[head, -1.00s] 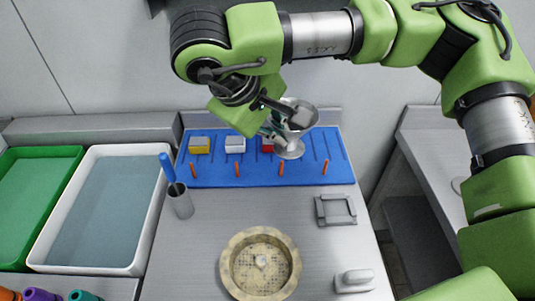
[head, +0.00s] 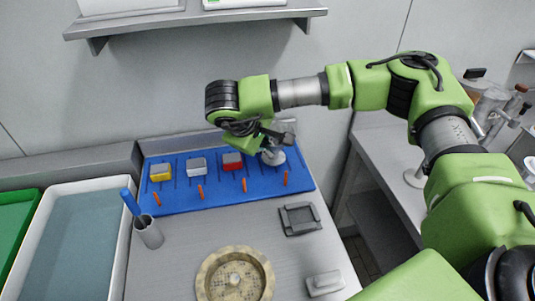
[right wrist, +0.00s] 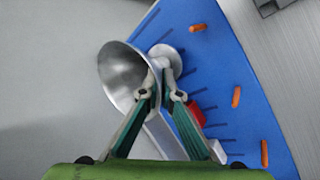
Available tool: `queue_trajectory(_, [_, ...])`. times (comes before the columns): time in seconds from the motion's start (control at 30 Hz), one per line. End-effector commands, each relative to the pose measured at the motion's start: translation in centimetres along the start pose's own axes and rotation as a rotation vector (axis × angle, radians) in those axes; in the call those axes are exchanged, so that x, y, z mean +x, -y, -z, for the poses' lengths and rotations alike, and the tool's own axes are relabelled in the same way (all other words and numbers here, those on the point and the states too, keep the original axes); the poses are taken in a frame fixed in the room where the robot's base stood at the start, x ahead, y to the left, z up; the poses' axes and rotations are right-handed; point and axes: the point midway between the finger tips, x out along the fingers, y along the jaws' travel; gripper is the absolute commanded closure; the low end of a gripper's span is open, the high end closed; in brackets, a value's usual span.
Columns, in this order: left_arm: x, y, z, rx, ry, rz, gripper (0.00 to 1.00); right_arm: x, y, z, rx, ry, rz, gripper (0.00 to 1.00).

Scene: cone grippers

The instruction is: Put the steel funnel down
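The steel funnel (right wrist: 120,78) shows in the right wrist view as a wide shiny cone opening to the left, with its narrow neck between my fingertips. A small round steel end (right wrist: 168,56) is beside the neck, over the blue board. In the head view the funnel (head: 287,127) is partly hidden by my right gripper (head: 271,142), over the right rear of the blue board (head: 210,195). My right gripper (right wrist: 162,96) is closed about the neck. I cannot tell whether the funnel touches the board. My left gripper is out of view.
Yellow (head: 160,172), grey (head: 196,166) and red (head: 232,161) blocks stand on the board, with several orange pegs. In front are a cup with a blue-handled tool (head: 149,233), a round beige dish (head: 234,278) and a grey square tray (head: 300,219). A wall shelf (head: 195,18) hangs above.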

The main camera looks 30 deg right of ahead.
Motion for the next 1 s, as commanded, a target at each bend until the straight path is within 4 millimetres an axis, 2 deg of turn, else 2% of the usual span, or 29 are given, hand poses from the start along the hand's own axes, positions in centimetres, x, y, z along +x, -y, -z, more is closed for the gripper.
queue_trajectory(0.1, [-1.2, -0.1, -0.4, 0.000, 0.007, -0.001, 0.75, 1.4, 1.0, -0.1, -0.003, 0.005, 0.001, 1.00])
queue_trajectory(0.2, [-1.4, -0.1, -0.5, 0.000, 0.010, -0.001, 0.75, 2.2, 1.5, -0.1, 0.000, 0.002, 0.000, 1.00])
queue_trajectory(0.53, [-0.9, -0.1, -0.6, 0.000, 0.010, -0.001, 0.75, 2.7, 1.8, 0.0, 0.001, 0.001, -0.001, 1.00])
queue_trajectory(0.6, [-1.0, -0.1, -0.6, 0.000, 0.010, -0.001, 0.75, 2.6, 1.8, 0.0, 0.001, 0.001, 0.000, 0.83])
queue_trajectory(0.63, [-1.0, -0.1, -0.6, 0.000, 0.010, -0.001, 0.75, 2.6, 1.8, 0.0, 0.001, 0.001, 0.000, 0.79])
queue_trajectory(1.0, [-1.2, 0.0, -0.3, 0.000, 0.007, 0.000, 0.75, 2.4, 1.6, 0.0, 0.001, 0.001, 0.000, 0.79])
